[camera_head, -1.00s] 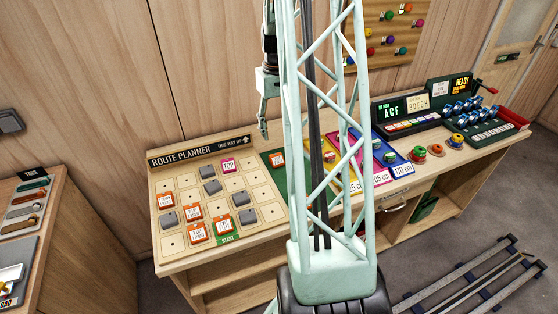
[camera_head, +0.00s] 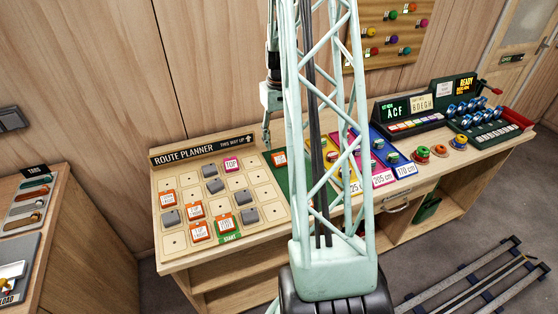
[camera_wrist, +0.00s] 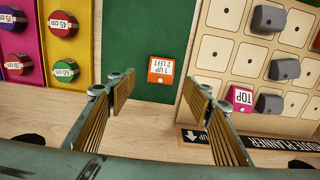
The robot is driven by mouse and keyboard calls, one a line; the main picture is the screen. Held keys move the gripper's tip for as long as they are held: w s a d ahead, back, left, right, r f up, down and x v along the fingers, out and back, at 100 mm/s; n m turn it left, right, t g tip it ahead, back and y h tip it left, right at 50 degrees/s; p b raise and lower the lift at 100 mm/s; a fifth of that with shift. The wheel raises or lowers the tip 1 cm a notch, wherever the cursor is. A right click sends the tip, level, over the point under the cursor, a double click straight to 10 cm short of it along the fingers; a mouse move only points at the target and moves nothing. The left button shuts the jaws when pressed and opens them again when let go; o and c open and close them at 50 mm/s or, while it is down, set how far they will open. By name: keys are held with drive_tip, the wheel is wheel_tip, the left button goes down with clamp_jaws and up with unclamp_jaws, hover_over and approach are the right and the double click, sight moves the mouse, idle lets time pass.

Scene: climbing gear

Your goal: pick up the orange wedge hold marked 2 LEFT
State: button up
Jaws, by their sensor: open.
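The orange wedge hold (camera_wrist: 161,70) lies on the green mat (camera_wrist: 148,30) in the wrist view. Its white label shows upside down and seems to read "2 LEFT" with "1 UP". In the head view the same hold (camera_head: 279,159) sits at the mat's back left corner, beside the planner board. My gripper (camera_wrist: 158,90) is open and empty, its two fingers apart on either side of the hold in the picture. The hold shows beyond the fingertips, with no contact visible. In the head view my gripper (camera_head: 266,138) hangs just behind and left of the hold.
The route planner board (camera_head: 257,190) on the left carries grey blocks, a pink TOP piece (camera_head: 232,164) and several orange labelled holds. Its upright sign (camera_wrist: 245,138) stands at the desk's back edge. Coloured trays with round pieces lie across the mat from the board.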

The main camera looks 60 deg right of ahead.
sight(279, 155)
drive_tip(key=shift+f, duration=1.55)
drive_tip(key=shift+f, duration=0.1)
drive_tip(key=shift+w+f+b, duration=0.1)
drive_tip(key=shift+f+b, duration=0.2)
drive_tip(key=shift+f, duration=2.25)
drive_tip(key=c, duration=1)
